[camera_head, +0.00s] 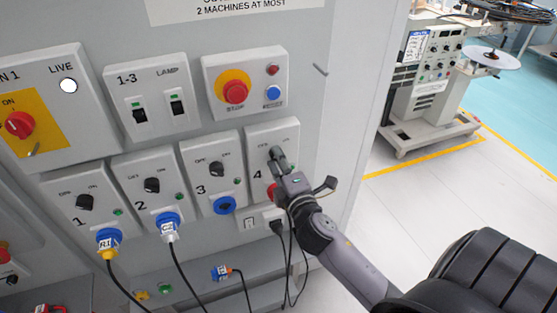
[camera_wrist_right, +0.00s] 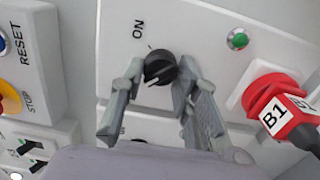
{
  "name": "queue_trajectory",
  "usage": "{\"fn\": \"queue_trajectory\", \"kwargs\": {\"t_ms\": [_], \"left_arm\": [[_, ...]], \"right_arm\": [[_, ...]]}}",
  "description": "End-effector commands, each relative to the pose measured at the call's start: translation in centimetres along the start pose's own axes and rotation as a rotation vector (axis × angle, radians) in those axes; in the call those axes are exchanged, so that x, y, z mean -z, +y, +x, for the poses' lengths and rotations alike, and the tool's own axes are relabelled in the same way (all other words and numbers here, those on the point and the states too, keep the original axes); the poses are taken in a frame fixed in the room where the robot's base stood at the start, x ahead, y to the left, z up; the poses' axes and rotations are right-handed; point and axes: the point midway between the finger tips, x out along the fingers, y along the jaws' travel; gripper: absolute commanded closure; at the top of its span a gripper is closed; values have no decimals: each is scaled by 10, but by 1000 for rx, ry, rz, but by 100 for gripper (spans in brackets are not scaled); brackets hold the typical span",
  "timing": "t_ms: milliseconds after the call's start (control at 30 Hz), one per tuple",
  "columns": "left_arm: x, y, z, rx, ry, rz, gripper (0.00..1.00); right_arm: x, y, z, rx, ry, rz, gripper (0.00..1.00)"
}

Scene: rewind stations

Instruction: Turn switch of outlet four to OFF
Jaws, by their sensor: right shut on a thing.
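The outlet four panel (camera_head: 262,135) is at the right end of the outlet row in the head view. My right gripper (camera_head: 277,158) reaches it from the lower right and covers its switch there. In the right wrist view the switch is a round black knob (camera_wrist_right: 160,66), and my right gripper (camera_wrist_right: 155,85) is shut on it, one finger on each side. A finger mostly hides the other label. The left gripper is not in view.
A red plug marked B1 (camera_wrist_right: 283,105) sits in outlet four beside the fingers, near a green lamp (camera_wrist_right: 238,39). The red stop button (camera_head: 235,92) is above. Outlet three (camera_head: 212,172) is to the left. Cables hang below the gripper. Open floor lies right of the cabinet.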

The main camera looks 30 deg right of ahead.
Motion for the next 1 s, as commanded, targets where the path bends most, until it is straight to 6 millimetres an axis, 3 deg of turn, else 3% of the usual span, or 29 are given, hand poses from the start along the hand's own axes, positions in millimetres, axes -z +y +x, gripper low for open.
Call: {"fn": "queue_trajectory", "kwargs": {"t_ms": [67, 100, 400, 767, 1000], "left_arm": [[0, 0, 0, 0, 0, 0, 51], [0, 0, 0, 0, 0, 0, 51], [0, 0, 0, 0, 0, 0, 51], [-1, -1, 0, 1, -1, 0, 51], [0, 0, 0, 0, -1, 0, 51]], "right_arm": [[0, -1, 0, 1, 0, -2, 99], [0, -1, 0, 1, 0, -2, 70], [0, 0, 0, 1, 0, 0, 51], [0, -1, -5, 2, 0, 2, 51], [0, -2, -46, 6, -1, 5, 51]]}}
